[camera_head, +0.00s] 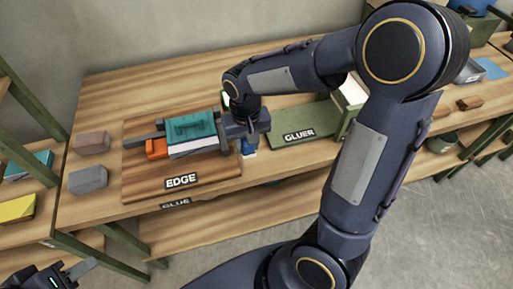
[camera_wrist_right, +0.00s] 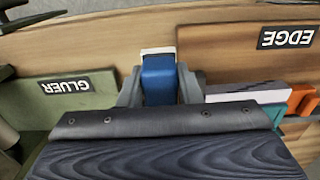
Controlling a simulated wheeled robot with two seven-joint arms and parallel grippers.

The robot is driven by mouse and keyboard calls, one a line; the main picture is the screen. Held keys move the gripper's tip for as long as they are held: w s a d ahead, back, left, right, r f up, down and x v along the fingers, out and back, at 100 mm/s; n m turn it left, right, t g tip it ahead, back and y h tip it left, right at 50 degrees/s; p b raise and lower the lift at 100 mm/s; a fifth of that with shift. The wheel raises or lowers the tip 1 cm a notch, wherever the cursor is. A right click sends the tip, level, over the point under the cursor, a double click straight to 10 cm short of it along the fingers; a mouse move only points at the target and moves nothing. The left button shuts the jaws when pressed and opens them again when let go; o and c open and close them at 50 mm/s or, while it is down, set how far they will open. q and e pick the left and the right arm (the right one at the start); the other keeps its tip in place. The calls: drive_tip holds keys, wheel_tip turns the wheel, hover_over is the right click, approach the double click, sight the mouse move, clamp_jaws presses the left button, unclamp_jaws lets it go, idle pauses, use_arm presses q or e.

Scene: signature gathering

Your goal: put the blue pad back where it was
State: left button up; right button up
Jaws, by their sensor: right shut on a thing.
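The blue pad (camera_wrist_right: 158,80), with a white part at its far end, is between the two fingers of my right gripper (camera_wrist_right: 160,88). In the head view my right gripper (camera_head: 244,130) is over the table between the EDGE board (camera_head: 140,187) and the green GLUER board (camera_head: 307,142). A small piece of the blue pad (camera_head: 248,147) shows below it there. Whether the pad touches the table is unclear. My left gripper (camera_head: 62,274) is low at the left corner, apart from the table; its jaw opening is not clear.
On the EDGE board lie a teal block (camera_head: 191,128), white layers beneath it and an orange piece (camera_head: 156,148), close to my right gripper. Two grey blocks (camera_head: 88,179) (camera_head: 92,142) lie left of the board. A cream block (camera_head: 350,92) stands behind my right arm.

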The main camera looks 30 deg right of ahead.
sight(255, 158)
drive_tip(key=d+f, duration=0.1)
drive_tip(key=f, duration=0.1)
drive_tip(key=w+d+f, duration=0.1)
drive_tip(key=shift+w+d+f, duration=0.1)
drive_tip(key=shift+d+f, duration=0.25)
drive_tip(key=shift+w+d+f, duration=0.1)
drive_tip(key=shift+d+f, duration=0.05)
drive_tip(key=shift+f, duration=0.8)
drive_tip(key=shift+d+f, duration=0.1)
drive_tip(key=shift+f, duration=0.85)
drive_tip(key=shift+f, duration=0.2)
drive_tip(key=o, duration=0.9)
drive_tip(key=shift+r, duration=0.1)
